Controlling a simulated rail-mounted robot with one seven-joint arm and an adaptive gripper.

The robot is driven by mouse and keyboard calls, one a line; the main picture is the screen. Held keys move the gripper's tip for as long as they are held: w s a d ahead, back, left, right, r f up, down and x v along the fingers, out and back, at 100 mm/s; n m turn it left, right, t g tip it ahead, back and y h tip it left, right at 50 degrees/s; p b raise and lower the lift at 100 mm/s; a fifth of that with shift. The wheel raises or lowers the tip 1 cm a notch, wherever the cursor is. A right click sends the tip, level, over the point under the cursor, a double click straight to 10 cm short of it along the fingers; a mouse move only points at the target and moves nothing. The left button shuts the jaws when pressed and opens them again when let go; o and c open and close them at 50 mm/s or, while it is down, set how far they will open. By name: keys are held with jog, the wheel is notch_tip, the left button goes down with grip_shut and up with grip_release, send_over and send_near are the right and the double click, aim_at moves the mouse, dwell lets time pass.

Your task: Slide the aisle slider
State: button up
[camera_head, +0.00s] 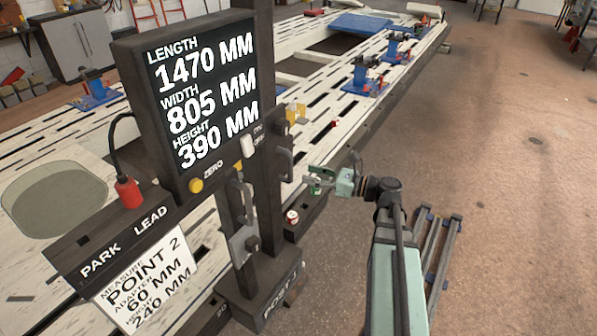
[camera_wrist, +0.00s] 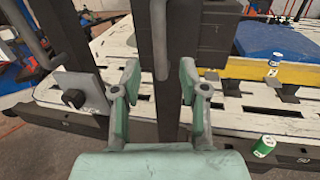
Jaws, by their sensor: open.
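My gripper (camera_head: 309,181) is open and empty, just right of the dark measuring posts. In the wrist view, my open gripper (camera_wrist: 159,80) has one finger each side of a dark upright post (camera_wrist: 168,100), as seen from the camera. A dark bar handle (camera_wrist: 160,38) stands in front of this post, above and between the fingertips. The handle on the right post also shows in the head view (camera_head: 286,165), left of the fingertips and apparently apart from them. I cannot read a label naming the aisle slider. A grey bracket (camera_head: 243,243) with a handle sits on the left post.
A display (camera_head: 200,90) reads 1470, 805 and 390 mm. A sign (camera_head: 150,280) reads Point 2. A red-and-white can (camera_head: 292,217) stands below the gripper. The slotted bench (camera_head: 340,110) carries blue clamps (camera_head: 365,80).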

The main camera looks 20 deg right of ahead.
jog(key=v, duration=0.4)
jog(key=shift+s+d, duration=0.25)
jog(key=s+a+f+n+g+h+p, duration=0.1)
jog(key=s+a+f+n+g+h, duration=0.25)
jog(key=f, duration=0.65)
jog(key=s+f+n+g+h, duration=0.25)
jog(key=s+f+n, duration=0.35)
jog(key=f, duration=0.5)
jog(key=s+a+f+n+g+h+p, duration=0.1)
jog(key=s+a+f+n+g+h, duration=0.15)
jog(key=f+n, duration=0.55)
jog(key=s+a+f+n+g+h+p, duration=0.1)
jog(key=s+a+f+n+g+h, duration=0.1)
jog(key=s+f, duration=0.3)
jog(key=s+a+f+n+g+h+p, duration=0.2)
jog(key=s+f+n+g, duration=0.1)
jog(key=s, duration=1.1)
jog(key=s+a+f+n+g+h+p, duration=0.1)
jog(key=s+a+f+n+g+h, duration=0.1)
jog(key=s+f, duration=0.4)
jog(key=s+n+g, duration=0.1)
jog(key=s+g, duration=0.1)
jog(key=s, duration=0.1)
jog(key=shift+s+f, duration=0.35)
jog(key=shift+f, duration=0.05)
